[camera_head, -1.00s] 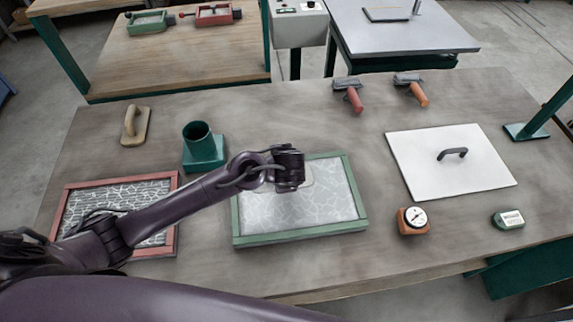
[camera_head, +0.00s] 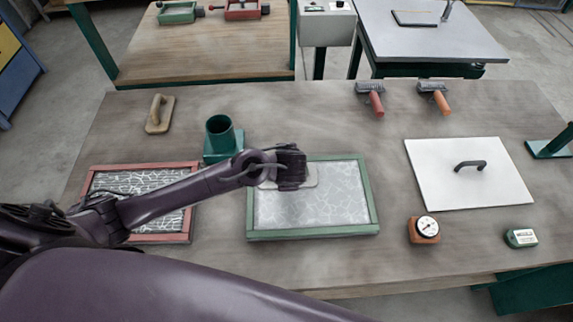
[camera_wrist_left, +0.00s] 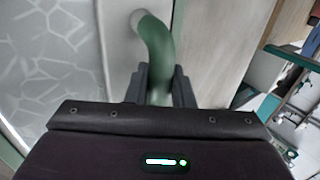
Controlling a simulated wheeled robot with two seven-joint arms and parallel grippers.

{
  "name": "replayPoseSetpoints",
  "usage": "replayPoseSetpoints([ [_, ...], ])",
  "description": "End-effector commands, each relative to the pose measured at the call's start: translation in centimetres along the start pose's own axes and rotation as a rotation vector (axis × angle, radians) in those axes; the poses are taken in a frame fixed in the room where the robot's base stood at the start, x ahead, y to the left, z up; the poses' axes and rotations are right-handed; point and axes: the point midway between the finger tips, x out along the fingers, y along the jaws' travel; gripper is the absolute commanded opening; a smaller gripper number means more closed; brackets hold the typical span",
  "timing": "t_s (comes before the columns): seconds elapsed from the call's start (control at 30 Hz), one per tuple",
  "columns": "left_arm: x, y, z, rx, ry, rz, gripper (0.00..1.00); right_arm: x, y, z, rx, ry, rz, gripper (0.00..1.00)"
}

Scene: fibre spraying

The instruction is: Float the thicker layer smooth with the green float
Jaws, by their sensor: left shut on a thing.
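The green-framed tray (camera_head: 313,234) lies flat at mid-table. Its pale layer (camera_head: 335,205) is marked with white web-like lines. My left gripper (camera_head: 291,180) is over the far left part of this tray. In the left wrist view its jaws (camera_wrist_left: 160,88) are shut on the float's curved green handle (camera_wrist_left: 155,45). The float's pale plate (camera_head: 310,176) shows partly beside the gripper, over the layer; contact is hard to tell. The plate also fills the middle of the left wrist view (camera_wrist_left: 118,60), with the lined layer (camera_wrist_left: 40,50) to its left. My right gripper is out of view.
A red-framed tray (camera_head: 160,239) lies left, partly behind my left arm. A green funnel-like stand (camera_head: 220,138) and a tan float (camera_head: 159,114) are behind. A white board (camera_head: 465,190), an orange dial gauge (camera_head: 424,230) and a small green device (camera_head: 520,237) lie right.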

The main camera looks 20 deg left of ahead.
Motion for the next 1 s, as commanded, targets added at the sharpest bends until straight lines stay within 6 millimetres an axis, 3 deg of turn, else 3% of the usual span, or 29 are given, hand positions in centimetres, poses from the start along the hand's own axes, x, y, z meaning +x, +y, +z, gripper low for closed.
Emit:
replayPoseSetpoints([
  [0.1,-1.6,-1.1,0.0,-0.001,0.001,-0.001,0.00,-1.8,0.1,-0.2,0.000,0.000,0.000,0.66],
  [0.5,-4.8,-3.2,-0.1,-0.002,0.002,-0.001,0.00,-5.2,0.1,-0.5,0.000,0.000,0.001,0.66],
  [1.0,-5.2,-3.5,0.0,-0.001,0.001,-0.001,0.00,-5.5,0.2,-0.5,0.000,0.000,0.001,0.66],
])
